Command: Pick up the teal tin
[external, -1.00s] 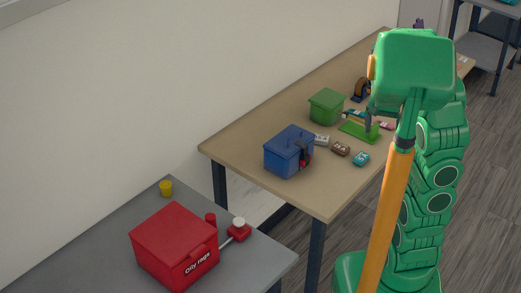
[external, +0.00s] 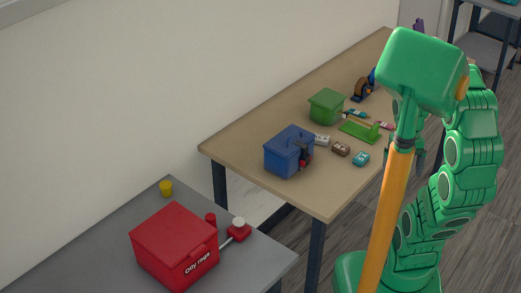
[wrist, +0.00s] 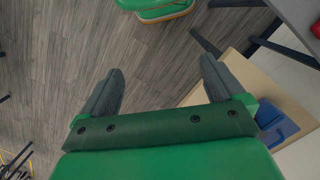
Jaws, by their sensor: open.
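The teal tin (external: 361,159) is a small teal block-like thing with a pale mark on top. It lies near the front edge of the tan table, right of a brown tin (external: 341,149). I do not make it out in the wrist view. My gripper (wrist: 162,63) is open and empty in the wrist view, with bare floor between its two dark fingers. In the external view my arm mostly hides it. It is apart from the teal tin.
The tan table (external: 240,140) also bears a blue box (external: 288,150), a green box (external: 326,106), a green stand (external: 360,131) and several small items. A grey table (external: 85,245) with a red box (external: 172,245) stands in front. Open floor (wrist: 50,60) shows in the wrist view.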

